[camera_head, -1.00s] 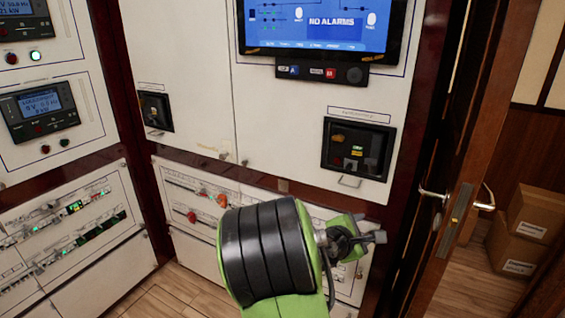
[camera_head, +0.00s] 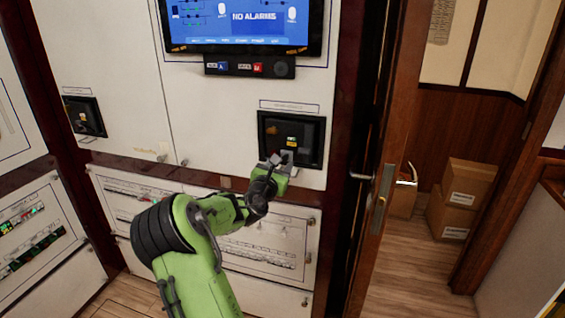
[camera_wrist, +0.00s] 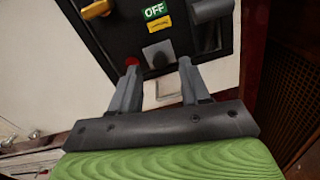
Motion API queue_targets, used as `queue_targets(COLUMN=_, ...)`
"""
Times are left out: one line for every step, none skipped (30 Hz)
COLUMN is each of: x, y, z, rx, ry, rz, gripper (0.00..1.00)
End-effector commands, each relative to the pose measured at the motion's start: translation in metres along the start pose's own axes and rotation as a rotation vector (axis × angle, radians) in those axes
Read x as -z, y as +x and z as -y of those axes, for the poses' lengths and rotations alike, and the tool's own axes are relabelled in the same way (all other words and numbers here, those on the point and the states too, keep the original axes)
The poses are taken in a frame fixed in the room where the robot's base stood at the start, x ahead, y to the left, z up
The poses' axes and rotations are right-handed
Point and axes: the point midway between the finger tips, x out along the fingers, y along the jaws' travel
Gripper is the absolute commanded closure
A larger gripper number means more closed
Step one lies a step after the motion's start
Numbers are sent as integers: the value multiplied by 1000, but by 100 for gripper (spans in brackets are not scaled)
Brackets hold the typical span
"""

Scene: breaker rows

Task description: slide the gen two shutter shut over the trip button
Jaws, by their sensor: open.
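A black breaker unit (camera_head: 312,158) is set in the white cabinet front. In the wrist view the same dark unit (camera_wrist: 110,40) carries a green OFF label (camera_wrist: 155,11), a yellow label (camera_wrist: 158,24) and a grey tab (camera_wrist: 158,52). A red button (camera_wrist: 131,62) shows partly behind my left fingertip; I take it for the trip button. I cannot tell surely whether the grey tab is the shutter. My gripper (camera_wrist: 158,66) is open, with its fingertips close below and either side of the tab. In the head view my gripper (camera_head: 278,158) covers the unit's lower left.
A yellow knob (camera_wrist: 96,9) and a grey handle (camera_wrist: 212,10) sit higher on the unit. A second black unit (camera_head: 84,116) is at the left. A screen (camera_head: 240,20) reading NO ALARMS hangs above. An open wooden door (camera_head: 385,160) stands to the right, with cardboard boxes (camera_head: 462,190) beyond.

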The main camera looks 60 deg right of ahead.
Motion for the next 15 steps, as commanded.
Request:
queue_targets(x=0, y=10, z=2, rx=1, ry=0, rz=2, gripper=54)
queue_targets(x=1, y=16, z=1, rx=1, ry=0, rz=1, gripper=54)
queue_targets(x=1, y=21, z=1, rx=1, ry=1, rz=1, gripper=54)
queue_targets(x=1, y=25, z=0, rx=1, ry=1, rz=0, gripper=54)
queue_targets(x=1, y=28, z=0, rx=0, ry=1, rz=0, gripper=54)
queue_targets(x=1, y=30, z=0, rx=0, ry=1, rz=-2, gripper=54)
queue_targets(x=1, y=32, z=0, rx=0, ry=1, rz=-2, gripper=54)
queue_targets(x=1, y=33, z=0, rx=0, ry=1, rz=-2, gripper=54)
queue_targets(x=1, y=33, z=0, rx=-1, ry=1, rz=-2, gripper=54)
queue_targets(x=1, y=33, z=0, rx=-1, ry=1, rz=-2, gripper=54)
queue_targets(x=1, y=33, z=0, rx=-1, ry=1, rz=-2, gripper=54)
queue_targets(x=1, y=33, z=0, rx=-1, ry=1, rz=-2, gripper=54)
queue_targets(x=1, y=33, z=0, rx=-1, ry=1, rz=-2, gripper=54)
queue_targets(x=1, y=33, z=0, rx=-1, ry=1, rz=-2, gripper=54)
queue_targets(x=1, y=33, z=0, rx=-1, ry=1, rz=-2, gripper=57)
